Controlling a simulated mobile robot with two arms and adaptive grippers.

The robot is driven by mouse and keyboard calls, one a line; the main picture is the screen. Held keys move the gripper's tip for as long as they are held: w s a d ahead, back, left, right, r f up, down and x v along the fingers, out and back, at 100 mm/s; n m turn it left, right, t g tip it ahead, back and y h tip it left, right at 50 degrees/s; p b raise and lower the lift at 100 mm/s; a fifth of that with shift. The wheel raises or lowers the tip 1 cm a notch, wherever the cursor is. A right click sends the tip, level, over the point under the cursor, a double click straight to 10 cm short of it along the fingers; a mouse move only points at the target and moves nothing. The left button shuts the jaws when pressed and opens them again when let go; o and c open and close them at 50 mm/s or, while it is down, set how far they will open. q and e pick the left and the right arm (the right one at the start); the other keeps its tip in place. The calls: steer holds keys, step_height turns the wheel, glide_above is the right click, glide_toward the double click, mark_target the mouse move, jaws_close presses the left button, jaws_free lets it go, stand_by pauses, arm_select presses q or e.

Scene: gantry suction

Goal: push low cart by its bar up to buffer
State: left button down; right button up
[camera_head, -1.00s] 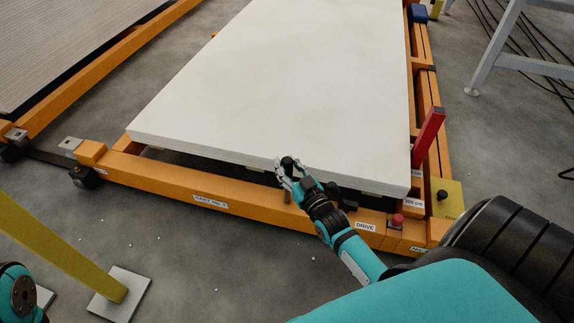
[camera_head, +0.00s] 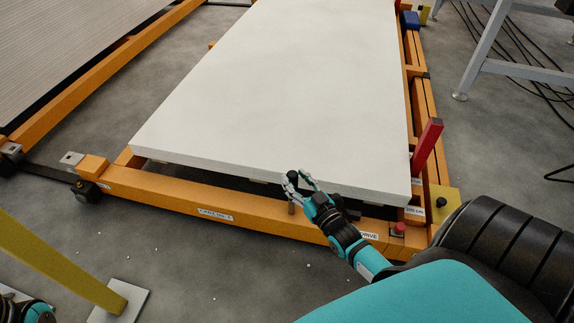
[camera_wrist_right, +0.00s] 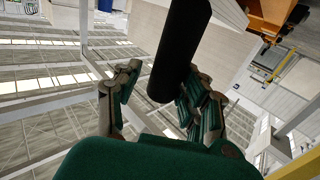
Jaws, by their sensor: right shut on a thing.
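The low cart (camera_head: 170,194) is an orange frame on the floor with a white label on its near beam, and it carries a large white slab (camera_head: 270,90). My right gripper (camera_head: 300,186) is at the cart's near side, right of the middle. It is shut on a black handle (camera_head: 292,174) in front of the slab's near edge. In the right wrist view, the thick black handle (camera_wrist_right: 182,48) stands between the fingers. I cannot make out a separate long push bar or the buffer. My left gripper is out of view; only a bit of that arm shows at bottom left.
A red post (camera_head: 427,148) and a red button (camera_head: 399,228) by a DRIVE label sit at the cart's right corner. A yellow post (camera_head: 60,260) stands at near left. Another orange frame (camera_head: 80,95) lies left. A grey stand (camera_head: 485,55) and cables are right.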

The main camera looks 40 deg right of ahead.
steer(key=shift+s+d+f, duration=0.15)
steer(key=shift+s+d, duration=0.65)
steer(key=shift+d, duration=0.2)
steer(key=shift+c, duration=0.2)
steer(key=shift+s+d, duration=0.15)
steer(key=shift+d, duration=0.05)
steer(key=shift+c, duration=1.3)
steer(key=o, duration=1.1)
steer(key=shift+w+a, duration=0.2)
steer(key=shift+w, duration=0.05)
steer(key=s+a, duration=0.1)
steer(key=s, duration=1.1)
steer(key=shift+a, duration=0.1)
